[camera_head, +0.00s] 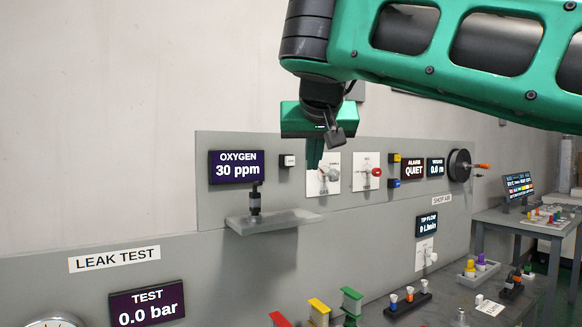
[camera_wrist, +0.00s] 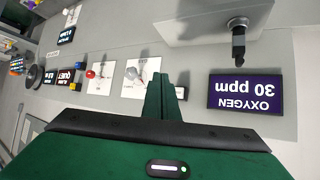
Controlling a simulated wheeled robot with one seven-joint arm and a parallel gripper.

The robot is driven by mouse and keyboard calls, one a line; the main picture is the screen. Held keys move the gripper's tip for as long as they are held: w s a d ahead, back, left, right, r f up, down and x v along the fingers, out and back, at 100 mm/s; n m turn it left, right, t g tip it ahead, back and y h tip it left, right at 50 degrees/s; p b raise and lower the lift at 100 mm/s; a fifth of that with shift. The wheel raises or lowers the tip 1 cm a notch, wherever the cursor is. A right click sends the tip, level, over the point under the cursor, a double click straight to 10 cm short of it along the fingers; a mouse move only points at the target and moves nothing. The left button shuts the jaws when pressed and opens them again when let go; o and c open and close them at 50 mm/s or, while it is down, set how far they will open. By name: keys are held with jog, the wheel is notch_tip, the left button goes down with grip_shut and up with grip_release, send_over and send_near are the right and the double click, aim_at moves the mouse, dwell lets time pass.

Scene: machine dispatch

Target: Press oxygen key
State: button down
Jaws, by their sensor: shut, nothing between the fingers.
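The oxygen display (camera_head: 236,169) reads 30 ppm on the grey panel. A small white key (camera_head: 287,160) on a dark mount sits just right of it in the head view. In the wrist view the picture is upside down, and the oxygen display (camera_wrist: 245,92) is at the right. There my fingers cover most of the key; a dark edge shows beside them. My gripper (camera_head: 314,163) is shut and empty, with its fingers a little right of the key in the head view. The fingers also show in the wrist view (camera_wrist: 160,80). I cannot tell the gap to the panel.
A gas selector plate (camera_head: 323,175) with a grey knob and a plate with a red knob (camera_head: 368,172) lie right of the key. A shelf (camera_head: 275,222) juts out below, with a dark sensor (camera_head: 255,200) above it. Alarm keys and displays are farther right.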

jog(key=shift+w+a, duration=0.75)
jog(key=shift+w, duration=0.35)
jog(key=shift+w+a, duration=0.7)
jog(key=shift+w, duration=0.35)
jog(key=shift+w, duration=0.1)
dwell(0.4)
jog(key=shift+w+a, duration=0.2)
jog(key=shift+a, duration=0.05)
jog(key=shift+w+a, duration=0.25)
jog(key=shift+w, duration=0.15)
dwell(1.0)
jog(key=shift+s+d, duration=0.5)
jog(key=shift+s, duration=0.3)
jog(key=s+d, duration=0.1)
jog(key=s, duration=0.1)
jog(key=s+d, duration=0.1)
jog(key=s, duration=0.1)
jog(key=shift+d, duration=0.4)
